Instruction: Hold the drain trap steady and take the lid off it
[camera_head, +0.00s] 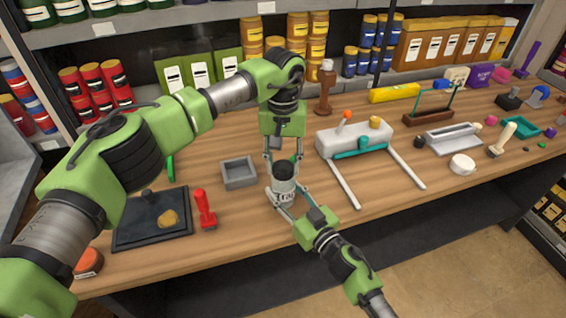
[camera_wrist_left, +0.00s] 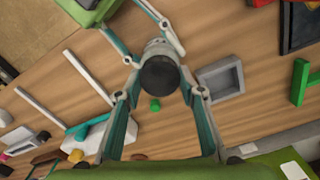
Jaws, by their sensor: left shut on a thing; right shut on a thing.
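The drain trap (camera_head: 284,194) is a small pale jar with dark lettering, upright near the front edge of the wooden bench. Its round black lid (camera_head: 284,169) is on top; I cannot tell if there is a gap beneath it. My left gripper (camera_head: 283,164) comes down from above and is shut on the lid. In the left wrist view the lid (camera_wrist_left: 160,74) sits between the left fingertips and hides most of the jar. My right gripper (camera_head: 285,198) reaches in from the front right and is shut around the jar's body.
A grey square tray (camera_head: 238,173) stands just left of the trap. A pale pump unit (camera_head: 355,138) with two rails is close on the right. A red-handled tool (camera_head: 204,209) and a dark plate (camera_head: 150,222) lie further left. Shelves of containers stand behind.

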